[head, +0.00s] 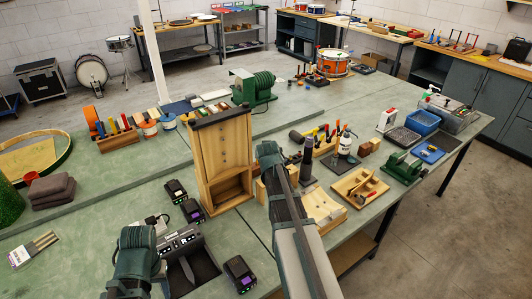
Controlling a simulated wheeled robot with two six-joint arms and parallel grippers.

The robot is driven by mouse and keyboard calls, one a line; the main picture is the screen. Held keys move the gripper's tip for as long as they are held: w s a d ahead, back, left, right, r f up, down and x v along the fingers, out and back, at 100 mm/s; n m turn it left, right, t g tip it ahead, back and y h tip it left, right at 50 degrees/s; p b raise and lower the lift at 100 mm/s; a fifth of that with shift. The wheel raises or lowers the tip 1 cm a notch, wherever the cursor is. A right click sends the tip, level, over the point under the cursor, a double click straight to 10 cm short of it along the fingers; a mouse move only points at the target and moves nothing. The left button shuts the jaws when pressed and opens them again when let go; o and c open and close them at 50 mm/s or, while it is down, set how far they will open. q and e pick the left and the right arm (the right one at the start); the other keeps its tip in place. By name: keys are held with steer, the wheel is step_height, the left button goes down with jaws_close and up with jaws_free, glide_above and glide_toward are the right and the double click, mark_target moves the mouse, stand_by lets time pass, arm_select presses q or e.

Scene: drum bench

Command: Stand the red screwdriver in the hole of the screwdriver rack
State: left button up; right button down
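A wooden rack (323,148) stands on the bench right of centre, behind my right arm, with several coloured handles in or beside it. A small red handle (337,126) shows at the rack's right end. I cannot tell whether it stands in a hole or leans there, or whether it is the red screwdriver. A second wooden holder (118,140) with several coloured handles stands at the back left. My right arm rises from the bottom middle, and its gripper is hidden.
A tall wooden drawer cabinet (222,150) stands at the centre. A green vise (402,167) and a blue bin (422,122) stand at the right. The left bench has clear room.

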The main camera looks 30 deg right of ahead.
steer(key=shift+f+b, duration=2.65)
steer(key=shift+f, duration=0.2)
steer(key=c, duration=0.5)
jaws_free()
steer(key=shift+s+r, duration=0.1)
steer(key=shift+r, duration=0.05)
steer(key=p+v, duration=0.8)
steer(key=v, duration=0.5)
steer(key=shift+s+a+r, duration=0.1)
steer(key=shift+s+a, duration=0.1)
